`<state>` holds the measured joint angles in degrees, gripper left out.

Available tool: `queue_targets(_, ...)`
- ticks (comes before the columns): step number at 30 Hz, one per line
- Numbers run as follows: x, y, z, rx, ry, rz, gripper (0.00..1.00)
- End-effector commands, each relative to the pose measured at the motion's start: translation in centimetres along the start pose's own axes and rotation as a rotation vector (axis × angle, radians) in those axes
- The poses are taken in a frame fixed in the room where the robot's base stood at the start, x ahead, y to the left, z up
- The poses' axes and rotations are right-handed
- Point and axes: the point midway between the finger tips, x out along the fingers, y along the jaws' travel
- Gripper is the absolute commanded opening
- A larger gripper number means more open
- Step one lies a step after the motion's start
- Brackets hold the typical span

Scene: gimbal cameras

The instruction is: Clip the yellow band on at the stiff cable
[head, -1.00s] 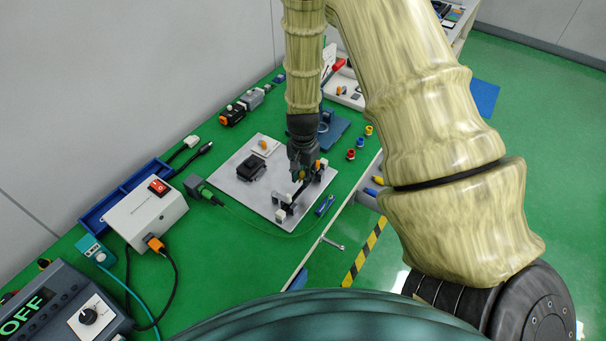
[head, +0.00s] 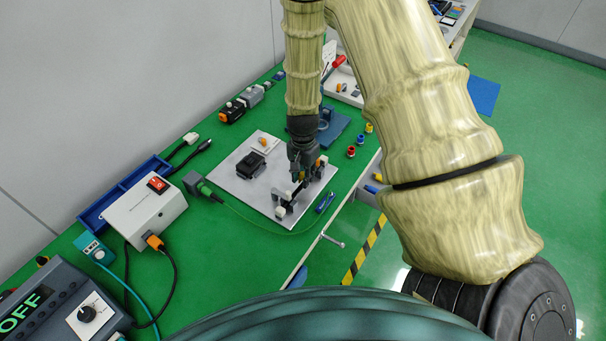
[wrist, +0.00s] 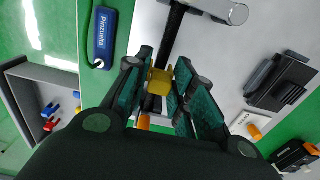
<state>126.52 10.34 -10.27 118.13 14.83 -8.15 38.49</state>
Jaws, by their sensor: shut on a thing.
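The yellow band (wrist: 160,80) sits between my fingertips in the wrist view, and my gripper (wrist: 163,88) is shut on it. The stiff cable (wrist: 174,32) is a thick black length running from the top of that view down to the band and on below it. The band lies at the cable and overlaps it; I cannot tell whether it is clipped around it. In the head view my gripper (head: 301,178) points down over the cable (head: 292,199), which is held between pale end holders on the grey plate (head: 245,188). My fingers hide part of the cable.
A black block (head: 250,165) and a white pad with an orange piece (head: 264,142) share the plate. A thin green cable crosses the front.

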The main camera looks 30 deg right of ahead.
Motion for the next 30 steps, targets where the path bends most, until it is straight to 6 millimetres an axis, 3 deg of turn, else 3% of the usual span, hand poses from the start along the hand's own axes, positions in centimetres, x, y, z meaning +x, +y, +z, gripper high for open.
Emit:
queue_targets(28,1.9,0.0,0.0,0.0,0.0,0.001,0.01)
queue_targets(29,1.8,0.0,0.0,0.0,0.0,0.0,0.3)
queue_targets(30,1.8,0.0,0.0,0.0,0.0,0.0,0.37)
